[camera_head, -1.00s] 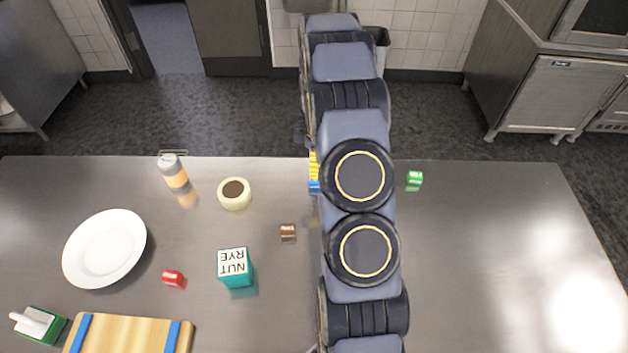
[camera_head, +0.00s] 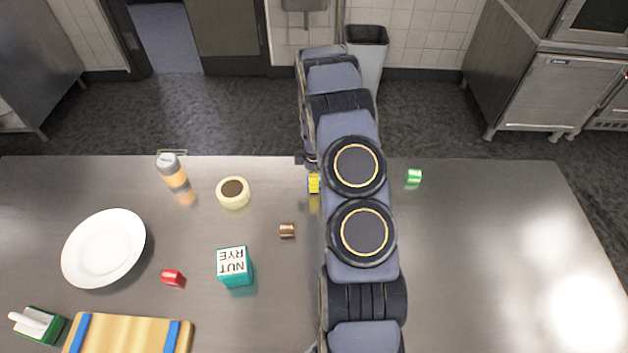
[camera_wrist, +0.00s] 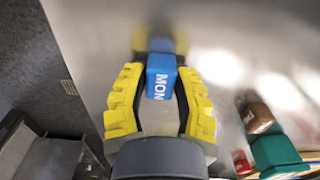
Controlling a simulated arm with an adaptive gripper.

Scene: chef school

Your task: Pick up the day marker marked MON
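The blue day marker (camera_wrist: 160,78) lettered MON is in the middle of the wrist view, close above or on the steel table. My gripper (camera_wrist: 161,72) has its yellow fingers on either side of the marker, with very narrow gaps or contact at the tips. I cannot tell whether they press on it. In the head view my gripper (camera_head: 313,184) shows as a yellow patch beside my arm near the table's far edge. The marker is hidden there.
A brown block (camera_head: 287,230), a teal NUT RYE box (camera_head: 235,267), a red block (camera_head: 172,277) and a cream tub (camera_head: 233,193) stand to the left. A shaker (camera_head: 171,171) and white plate (camera_head: 104,248) are farther left. A green block (camera_head: 414,176) is right. The right table area is clear.

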